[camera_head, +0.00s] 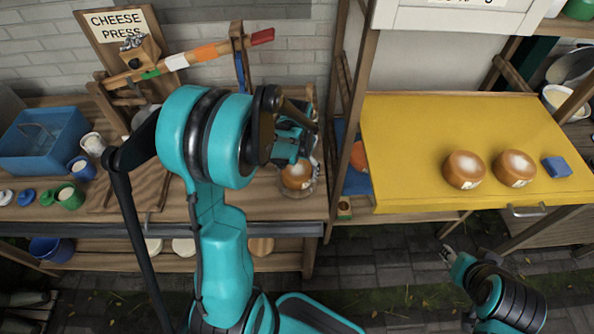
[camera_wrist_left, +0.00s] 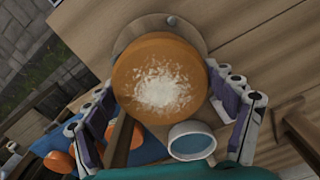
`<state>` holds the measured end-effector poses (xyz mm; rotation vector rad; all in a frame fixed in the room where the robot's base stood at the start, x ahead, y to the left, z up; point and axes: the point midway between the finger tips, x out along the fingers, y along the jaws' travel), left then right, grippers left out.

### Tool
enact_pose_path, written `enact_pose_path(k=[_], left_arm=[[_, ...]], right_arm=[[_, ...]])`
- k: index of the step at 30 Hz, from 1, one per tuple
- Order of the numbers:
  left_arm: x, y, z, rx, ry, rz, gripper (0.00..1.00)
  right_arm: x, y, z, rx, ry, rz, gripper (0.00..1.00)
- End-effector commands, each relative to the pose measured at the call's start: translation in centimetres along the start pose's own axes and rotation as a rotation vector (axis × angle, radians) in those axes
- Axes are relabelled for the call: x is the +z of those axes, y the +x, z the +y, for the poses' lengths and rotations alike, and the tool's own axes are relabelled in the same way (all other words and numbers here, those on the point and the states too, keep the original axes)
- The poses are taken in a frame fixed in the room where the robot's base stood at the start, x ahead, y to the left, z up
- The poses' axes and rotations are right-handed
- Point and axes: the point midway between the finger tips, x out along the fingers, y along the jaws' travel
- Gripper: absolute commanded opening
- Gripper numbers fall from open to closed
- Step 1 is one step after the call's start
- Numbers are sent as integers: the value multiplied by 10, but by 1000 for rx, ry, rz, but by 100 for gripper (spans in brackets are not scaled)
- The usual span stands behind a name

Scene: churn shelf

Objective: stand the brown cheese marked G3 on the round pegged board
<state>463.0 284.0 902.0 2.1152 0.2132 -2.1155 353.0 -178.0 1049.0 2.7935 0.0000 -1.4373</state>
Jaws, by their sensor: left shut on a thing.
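A brown cheese with a pale floury top (camera_wrist_left: 160,85) fills the middle of the left wrist view, between my left gripper's two pads. It also shows in the head view (camera_head: 297,177) below my left gripper (camera_head: 300,158), which is shut on it. Two similar brown cheeses, left (camera_head: 464,169) and right (camera_head: 515,168), stand on the yellow top. No marks are readable. My right gripper (camera_head: 447,253) is low at the right, apparently empty; its opening is unclear.
A cup with blue inside (camera_wrist_left: 192,140) is close below the held cheese. A yellow worktop (camera_head: 440,120) with a blue block (camera_head: 556,167) is at right. The cheese press (camera_head: 180,62) stands behind my left arm; a blue tub (camera_head: 45,135) is far left.

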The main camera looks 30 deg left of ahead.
Motion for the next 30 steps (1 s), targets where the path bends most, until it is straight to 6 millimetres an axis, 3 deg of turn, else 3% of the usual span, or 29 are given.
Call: enact_pose_path(k=[29,30], left_arm=[[0,11,0,0,0,0,39],[0,11,0,0,0,0,90]], right_arm=[[6,8,0,0,0,0,40],[6,8,0,0,0,0,40]])
